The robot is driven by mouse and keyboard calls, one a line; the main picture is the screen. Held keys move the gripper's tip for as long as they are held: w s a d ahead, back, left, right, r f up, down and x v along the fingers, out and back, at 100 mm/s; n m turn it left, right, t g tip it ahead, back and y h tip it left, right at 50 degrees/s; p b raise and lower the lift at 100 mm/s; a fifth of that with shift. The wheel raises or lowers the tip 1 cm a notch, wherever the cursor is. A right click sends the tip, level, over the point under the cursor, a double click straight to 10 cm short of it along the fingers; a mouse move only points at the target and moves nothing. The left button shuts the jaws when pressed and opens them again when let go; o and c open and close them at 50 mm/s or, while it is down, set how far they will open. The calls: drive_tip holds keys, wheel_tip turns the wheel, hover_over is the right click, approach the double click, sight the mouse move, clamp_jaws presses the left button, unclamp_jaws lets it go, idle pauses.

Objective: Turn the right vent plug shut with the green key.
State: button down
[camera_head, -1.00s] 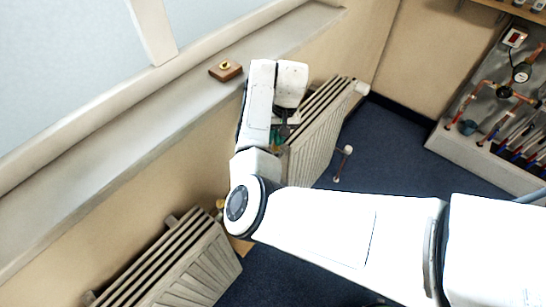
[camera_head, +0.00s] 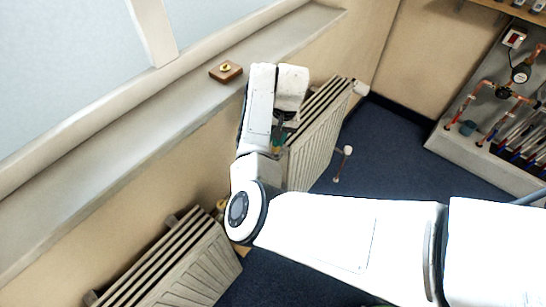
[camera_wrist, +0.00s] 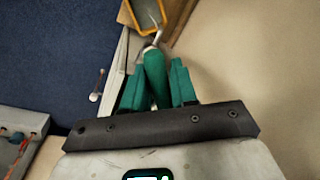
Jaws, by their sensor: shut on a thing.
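My gripper (camera_wrist: 157,66) is shut on the green key (camera_wrist: 154,80), whose green handle stands between the two green fingers in the wrist view. A thin pale metal part extends beyond the handle toward the top of that view. In the head view my gripper (camera_head: 278,136) is at the near left end of the right radiator (camera_head: 318,130), partly covered by my own arm. The right vent plug cannot be made out in either view, so I cannot tell whether the key touches it.
A left radiator (camera_head: 185,268) stands along the same wall. A wooden block with a brass piece (camera_head: 225,71) lies on the window sill. A yellow-rimmed tray (camera_wrist: 136,14) is at the top of the wrist view. A pipe board (camera_head: 475,125) stands right; blue floor (camera_head: 385,150) lies between.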

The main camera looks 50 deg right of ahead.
drive_tip(key=shift+f+m, duration=0.1)
drive_tip(key=shift+m, duration=1)
drive_tip(key=shift+s+p, duration=0.1)
drive_tip(key=shift+p, duration=0.2)
drive_tip(key=shift+m, duration=0.6)
drive_tip(key=shift+f+m+h, duration=0.1)
drive_tip(key=shift+m+h, duration=0.2)
drive_tip(key=shift+m, duration=0.2)
drive_tip(key=c, duration=1.9)
unclamp_jaws()
drive_tip(key=shift+s+f+m, duration=0.1)
drive_tip(key=shift+m, duration=1.1)
drive_tip(key=shift+o, duration=0.2)
